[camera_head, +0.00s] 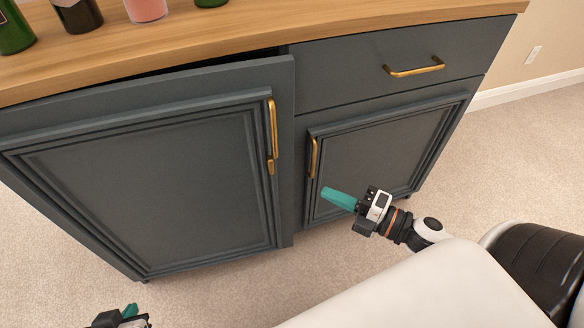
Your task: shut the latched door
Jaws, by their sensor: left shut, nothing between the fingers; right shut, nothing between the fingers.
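The left cabinet door (150,180) is dark blue-grey with a raised frame. It stands slightly ajar, with a dark gap under the countertop along its top edge. Its brass handle (273,128) is upright near the right edge, with a small brass latch piece (270,167) just below. My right gripper (328,194) is shut and empty, with teal fingers pointing left in front of the lower right door. It is to the right of and below the latch, apart from it. My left gripper (130,311) is shut and empty below the left door, mostly cut off by the bottom edge.
A closed drawer (340,72) with a brass pull (415,70) is above the smaller right door (385,145), which looks closed. Bottles, including a green one (14,30), stand on the wooden countertop (215,40). Beige carpet (215,290) in front is clear.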

